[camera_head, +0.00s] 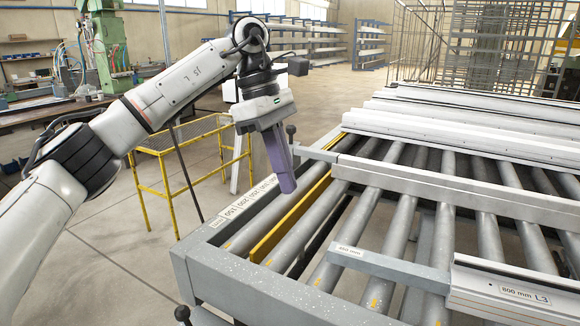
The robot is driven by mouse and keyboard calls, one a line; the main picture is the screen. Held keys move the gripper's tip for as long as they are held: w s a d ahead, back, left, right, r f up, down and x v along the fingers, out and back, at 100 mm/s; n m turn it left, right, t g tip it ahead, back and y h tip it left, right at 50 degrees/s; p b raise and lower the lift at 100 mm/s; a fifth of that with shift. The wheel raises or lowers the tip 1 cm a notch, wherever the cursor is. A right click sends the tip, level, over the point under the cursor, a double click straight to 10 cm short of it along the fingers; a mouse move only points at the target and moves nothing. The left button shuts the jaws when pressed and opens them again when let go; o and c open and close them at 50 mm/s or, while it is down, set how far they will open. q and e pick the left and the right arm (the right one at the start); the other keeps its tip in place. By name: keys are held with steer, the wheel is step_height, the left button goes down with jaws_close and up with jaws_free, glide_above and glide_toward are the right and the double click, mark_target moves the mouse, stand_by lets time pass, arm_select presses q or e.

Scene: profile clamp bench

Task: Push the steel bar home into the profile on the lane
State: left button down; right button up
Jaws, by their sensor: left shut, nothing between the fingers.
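A grey steel bar (395,269) with a "450 mm" label lies across the rollers in the foreground. Its right end meets the left end of a pale profile (500,286) labelled "800 mm L3". How far the bar reaches inside is hidden. The profile runs out of the picture at the right. My left gripper (287,190) is shut and empty, its purple fingers pointing down above the left side of the roller bench, up and left of the bar's free end and apart from it. My right gripper is out of view.
Another long profile (460,186) lies across the rollers farther back, with more behind it. A yellow strip (292,218) runs along the bench's left side, beside a numbered scale (240,208). A yellow stand (163,185) is at the left. Bare rollers lie between the profiles.

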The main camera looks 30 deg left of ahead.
arm_select(q)
steer(key=b+x, duration=0.1)
steer(key=x, duration=0.6)
steer(key=shift+f+b, duration=0.3)
steer(key=shift+b, duration=0.1)
steer(key=shift+d, duration=0.15)
stand_by(0.4)
steer(key=shift+d, duration=0.1)
stand_by(1.0)
steer(key=shift+w+d, duration=0.1)
steer(key=shift+d, duration=0.8)
steer(key=shift+b+x, duration=0.95)
steer(key=shift+x, duration=1.4)
